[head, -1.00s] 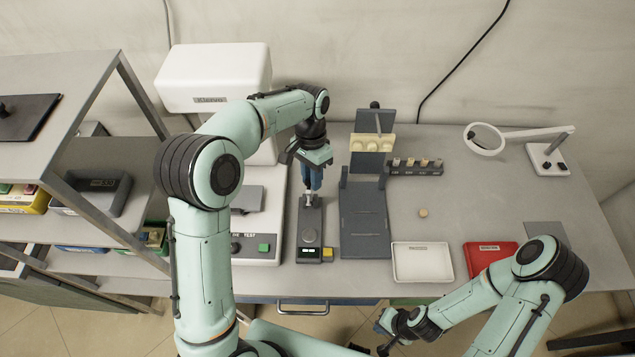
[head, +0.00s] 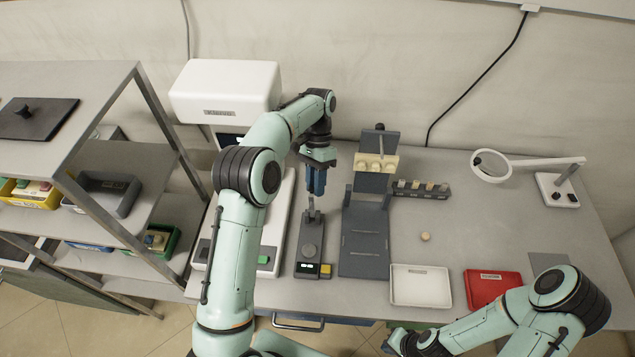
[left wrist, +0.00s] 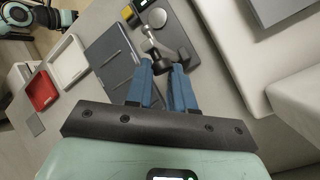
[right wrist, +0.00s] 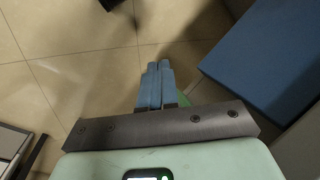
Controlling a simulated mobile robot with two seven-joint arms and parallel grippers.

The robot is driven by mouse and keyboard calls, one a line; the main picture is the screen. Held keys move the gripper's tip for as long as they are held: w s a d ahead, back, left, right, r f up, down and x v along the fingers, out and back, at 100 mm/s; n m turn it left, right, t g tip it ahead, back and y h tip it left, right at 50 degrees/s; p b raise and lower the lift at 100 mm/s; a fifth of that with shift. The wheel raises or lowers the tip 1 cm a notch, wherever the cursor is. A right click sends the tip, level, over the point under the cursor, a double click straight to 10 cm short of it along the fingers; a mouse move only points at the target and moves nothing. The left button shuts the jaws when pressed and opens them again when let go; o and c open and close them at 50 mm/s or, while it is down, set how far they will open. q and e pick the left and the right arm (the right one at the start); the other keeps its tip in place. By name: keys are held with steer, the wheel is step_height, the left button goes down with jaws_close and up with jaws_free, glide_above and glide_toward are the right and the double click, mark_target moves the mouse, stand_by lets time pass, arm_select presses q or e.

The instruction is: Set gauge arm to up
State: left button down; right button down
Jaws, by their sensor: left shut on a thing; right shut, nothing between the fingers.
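The gauge (head: 309,248) is a long dark grey block on the table, with a round disc on top and a lit display and yellow button at its front end. Its gauge arm (head: 311,208) is a short metal rod rising near the back end. My left gripper (head: 316,192) is shut on the top of the arm from above. The left wrist view shows the rod and its dark knob (left wrist: 158,62) between the blue fingers (left wrist: 162,75), which partly hide it. My right gripper (right wrist: 153,68) is shut and empty, low over the floor at the table's front.
A dark stand (head: 365,240) is just right of the gauge, and a white machine (head: 226,95) is to the left. A white tray (head: 420,287), red tray (head: 492,285) and magnifier lamp (head: 491,166) are further right.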

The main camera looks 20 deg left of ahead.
arm_select(q)
steer(key=c, duration=1)
jaws_free()
steer(key=shift+s+a+f, duration=0.3)
steer(key=shift+a, duration=0.3)
steer(key=shift+w+d+r, duration=0.1)
steer(key=shift+w+r, duration=0.05)
steer(key=shift+r, duration=0.05)
steer(key=shift+d, duration=0.15)
